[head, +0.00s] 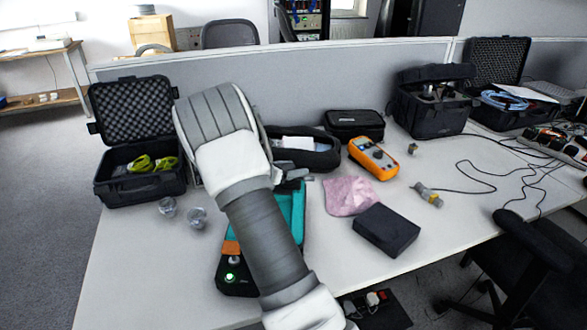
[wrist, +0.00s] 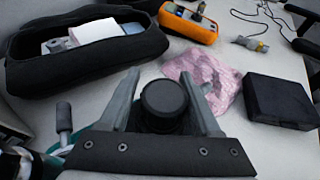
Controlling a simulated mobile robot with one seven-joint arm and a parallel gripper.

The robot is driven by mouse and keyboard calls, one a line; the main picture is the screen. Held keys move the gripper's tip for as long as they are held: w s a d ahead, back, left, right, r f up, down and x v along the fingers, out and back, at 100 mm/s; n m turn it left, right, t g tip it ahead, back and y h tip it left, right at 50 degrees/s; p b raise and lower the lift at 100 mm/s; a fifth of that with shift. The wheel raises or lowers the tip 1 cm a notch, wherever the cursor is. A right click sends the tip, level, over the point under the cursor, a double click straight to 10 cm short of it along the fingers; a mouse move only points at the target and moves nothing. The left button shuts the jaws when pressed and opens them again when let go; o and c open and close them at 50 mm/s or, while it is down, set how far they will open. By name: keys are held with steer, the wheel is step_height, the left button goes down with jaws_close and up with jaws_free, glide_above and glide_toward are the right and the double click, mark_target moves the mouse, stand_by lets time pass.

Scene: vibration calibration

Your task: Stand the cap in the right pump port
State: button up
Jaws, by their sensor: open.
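The teal and black pump (head: 298,208) lies on the table, mostly hidden under my arm in the head view. Its near end shows an orange part and a lit green button. Its ports are hidden there. In the wrist view a grey post with a dark knob (wrist: 64,120) stands at left beside a teal edge. My gripper (wrist: 163,85) is open, its two grey fingers spread. A round black piece (wrist: 163,97) shows between the fingers, apart from both; it may be the cap, but I cannot tell for certain. My fingertips are largely hidden in the head view.
A pink cloth (head: 350,195) and a black box (head: 386,230) lie right of my gripper. Behind are an orange multimeter (head: 373,158) and an open black pouch (head: 318,160). Two small clear objects (head: 197,217) stand at left, near an open case (head: 140,185).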

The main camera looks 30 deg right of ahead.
steer(key=p+v, duration=0.3)
steer(key=v, duration=1.5)
steer(key=s+a+r+m+g+y+p, duration=0.2)
steer(key=s+r+m+y+p, duration=0.35)
steer(key=s+r+m, duration=0.6)
steer(key=s+a+r+m+t+y+p, duration=0.2)
steer(key=s+a+r+m+y, duration=0.2)
steer(key=s, duration=0.4)
steer(key=s+a+r+m+t+y+p, duration=0.2)
steer(key=s+a+r+m+y+p, duration=0.1)
steer(key=s+a+r+m, duration=0.2)
steer(key=s+a+r, duration=0.2)
steer(key=s+r, duration=0.1)
steer(key=s, duration=0.1)
steer(key=shift+a+r+y, duration=0.2)
steer(key=shift+r+y, duration=0.05)
steer(key=shift+y, duration=0.1)
steer(key=shift+s+d+m, duration=0.1)
steer(key=shift+m, duration=0.15)
